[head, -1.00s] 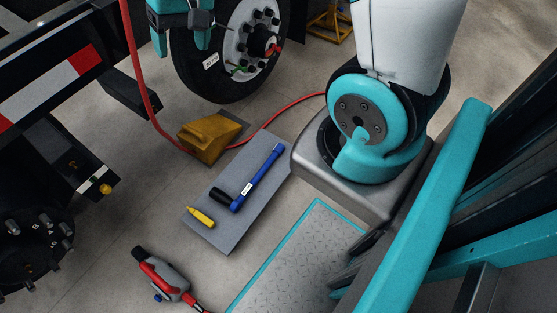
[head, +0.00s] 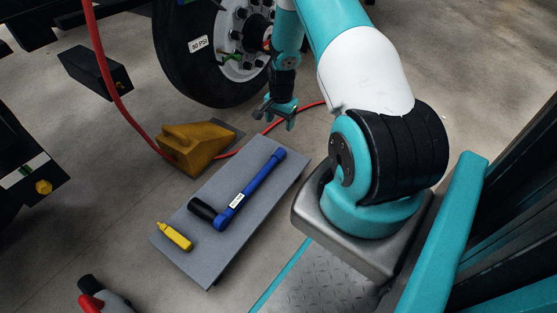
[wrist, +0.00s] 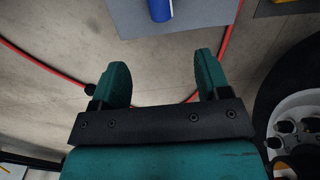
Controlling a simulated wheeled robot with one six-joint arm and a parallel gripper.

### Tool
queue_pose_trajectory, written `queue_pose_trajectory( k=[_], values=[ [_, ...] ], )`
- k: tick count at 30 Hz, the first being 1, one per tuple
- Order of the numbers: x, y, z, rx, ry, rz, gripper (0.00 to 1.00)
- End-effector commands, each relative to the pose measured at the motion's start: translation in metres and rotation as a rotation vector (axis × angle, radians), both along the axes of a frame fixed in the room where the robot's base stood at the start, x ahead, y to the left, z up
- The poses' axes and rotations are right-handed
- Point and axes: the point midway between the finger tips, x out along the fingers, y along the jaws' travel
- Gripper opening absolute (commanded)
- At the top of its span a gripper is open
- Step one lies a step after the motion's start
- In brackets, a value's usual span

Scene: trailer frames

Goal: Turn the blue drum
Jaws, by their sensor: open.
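I cannot make out a blue drum in either view. The blue thing I see is a long-handled blue tool (head: 250,188) with a black head, lying on the grey mat (head: 262,222). Its blue end (wrist: 159,10) shows at the top of the wrist view, beyond my fingers. My gripper (head: 277,118) hangs above the floor behind the mat's far end, in front of the wheel. In the wrist view my gripper (wrist: 160,68) has its two teal fingers wide apart, with only floor and red hose between them. It is apart from the blue tool.
A yellow marker (head: 174,236) lies at the mat's near-left end. A yellow wheel chock (head: 196,148) stands left of the mat. A red hose (head: 107,80) runs across the floor and passes below my gripper. A truck wheel (head: 205,55) stands behind. A red-grey tool (head: 100,303) lies bottom left.

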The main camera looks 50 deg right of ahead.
Motion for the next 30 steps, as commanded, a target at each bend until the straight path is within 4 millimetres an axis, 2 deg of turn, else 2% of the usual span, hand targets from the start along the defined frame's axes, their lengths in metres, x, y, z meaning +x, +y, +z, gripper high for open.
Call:
queue_pose_trajectory(
  k=[18,24,30],
  values=[
    [0.003,0.002,-0.135,0.003,0.001,0.004,0.7],
    [0.005,0.002,-0.159,0.002,0.0,0.004,0.7],
    [0.005,0.002,-0.166,0.002,0.0,0.004,0.7]
  ],
)
